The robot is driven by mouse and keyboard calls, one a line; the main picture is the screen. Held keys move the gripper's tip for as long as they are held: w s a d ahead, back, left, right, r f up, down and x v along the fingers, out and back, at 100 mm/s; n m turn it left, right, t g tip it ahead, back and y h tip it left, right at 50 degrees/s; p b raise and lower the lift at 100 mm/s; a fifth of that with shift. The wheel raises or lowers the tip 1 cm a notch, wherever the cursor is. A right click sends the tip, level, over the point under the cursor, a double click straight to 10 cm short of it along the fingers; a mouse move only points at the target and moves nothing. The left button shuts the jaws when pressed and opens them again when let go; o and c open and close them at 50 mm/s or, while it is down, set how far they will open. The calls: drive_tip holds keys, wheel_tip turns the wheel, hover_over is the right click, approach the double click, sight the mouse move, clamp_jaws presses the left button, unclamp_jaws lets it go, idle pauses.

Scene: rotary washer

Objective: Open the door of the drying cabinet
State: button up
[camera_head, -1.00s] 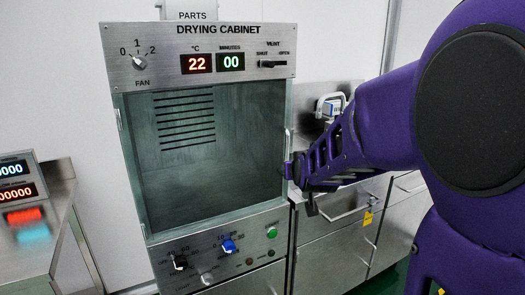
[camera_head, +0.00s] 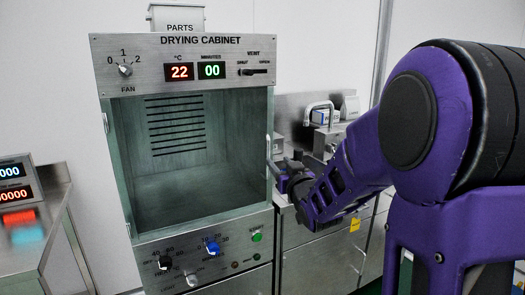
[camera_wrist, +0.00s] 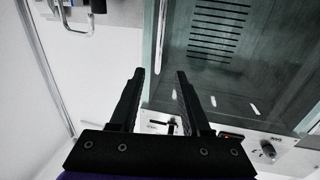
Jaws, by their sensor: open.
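The drying cabinet (camera_head: 105,48) stands left of centre in the head view, with its dark inside seen through the glass door (camera_head: 130,212). The door looks shut or nearly so; I cannot tell if there is a small gap. Its upright bar handle (camera_head: 268,148) is at the door's right edge. My gripper (camera_head: 275,174) is at the lower end of the handle. In the wrist view my gripper (camera_wrist: 160,74) is open, with nothing seen held. The bar handle (camera_wrist: 161,35) appears beyond the fingertips, in line with the space between them. Contact cannot be told.
A control panel with knobs (camera_head: 212,248) is below the door. A bench with displays (camera_head: 14,185) is at the left.

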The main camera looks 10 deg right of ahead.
sight(269, 150)
drive_tip(key=w, duration=0.3)
drive_tip(key=w+a, duration=0.1)
drive_tip(key=w, duration=0.7)
drive_tip(key=shift+a, duration=0.15)
drive_tip(key=shift+c, duration=0.3)
clamp_jaws()
idle(0.7)
